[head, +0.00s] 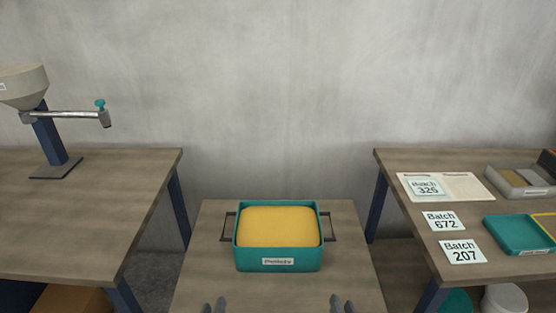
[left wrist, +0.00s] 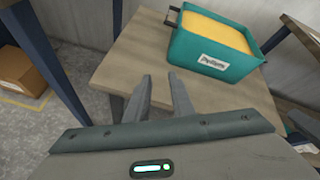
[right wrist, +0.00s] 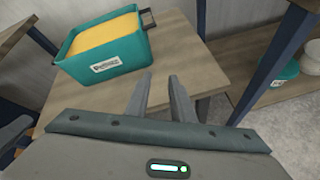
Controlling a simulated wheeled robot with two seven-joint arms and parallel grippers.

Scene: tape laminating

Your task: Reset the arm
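My left gripper (head: 214,305) shows only its fingertips at the bottom edge of the head view, left of centre. In the left wrist view (left wrist: 160,92) its two fingers stand apart with nothing between them. My right gripper (head: 342,304) shows its fingertips at the bottom edge, right of centre. In the right wrist view (right wrist: 160,92) its fingers are also apart and empty. Both grippers are in front of a teal bin (head: 278,264) filled with yellow material (head: 278,227), and neither touches it. The bin stands upright on the middle table (head: 200,275), with a dark handle on each side.
The left table (head: 80,220) bears a hopper (head: 22,87) with a metal pipe and teal valve. The right table (head: 420,255) holds batch cards (head: 464,251), a teal tray (head: 518,236) and a grey box (head: 520,182). Gaps separate the tables. A cardboard box (left wrist: 22,72) sits on the floor.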

